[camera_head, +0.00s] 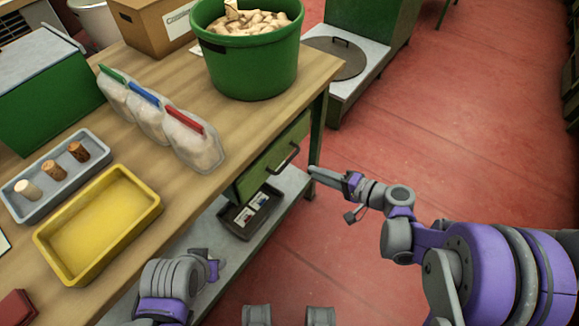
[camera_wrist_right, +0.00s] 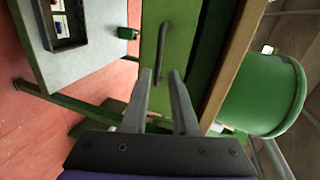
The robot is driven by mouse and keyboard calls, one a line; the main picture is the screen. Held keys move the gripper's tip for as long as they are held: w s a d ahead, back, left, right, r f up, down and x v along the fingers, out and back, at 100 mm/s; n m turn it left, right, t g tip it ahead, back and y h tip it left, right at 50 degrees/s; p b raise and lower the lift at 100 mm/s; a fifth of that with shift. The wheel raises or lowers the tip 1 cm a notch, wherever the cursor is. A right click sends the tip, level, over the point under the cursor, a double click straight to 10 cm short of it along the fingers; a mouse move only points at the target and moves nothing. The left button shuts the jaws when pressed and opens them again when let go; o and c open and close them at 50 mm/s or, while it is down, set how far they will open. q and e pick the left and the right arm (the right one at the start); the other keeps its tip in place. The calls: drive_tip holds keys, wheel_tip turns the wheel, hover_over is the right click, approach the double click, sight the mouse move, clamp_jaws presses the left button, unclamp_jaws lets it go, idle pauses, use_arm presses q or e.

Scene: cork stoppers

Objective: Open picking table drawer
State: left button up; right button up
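The picking table (camera_head: 232,122) has a wooden top and a green drawer (camera_head: 262,165) under its front edge. The drawer front has a dark bar handle (camera_head: 284,158), which also shows in the right wrist view (camera_wrist_right: 163,40). A dark strip lies between the drawer front and the tabletop edge there; I cannot tell if the drawer is ajar. My right gripper (camera_head: 313,172) is just in front of the handle. In the right wrist view its fingers (camera_wrist_right: 159,72) are apart and empty, with the handle ahead of the fingertips. My left gripper (camera_head: 208,262) is low, beside the table's front; its fingers are unclear.
On the table are a green bucket of corks (camera_head: 250,60), several bags with coloured clips (camera_head: 190,140), a yellow tray (camera_head: 145,212) and a grey tray (camera_head: 92,180). A dark tray (camera_head: 240,228) sits on the lower shelf. Red floor (camera_head: 440,130) is clear at right.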

sight(289, 159)
use_arm(q)
wheel_tip(289, 159, down, 2)
drive_tip(key=shift+f+b, duration=0.25)
drive_tip(key=shift+b, duration=0.5)
use_arm(e)
drive_tip(key=shift+m+t, duration=0.3)
drive_tip(key=shift+t, duration=0.1)
drive_tip(key=x, duration=1.1)
drive_tip(key=shift+w+d+f, duration=0.15)
drive_tip(key=shift+w+f, duration=0.25)
drive_tip(key=shift+w, duration=0.1)
clamp_jaws()
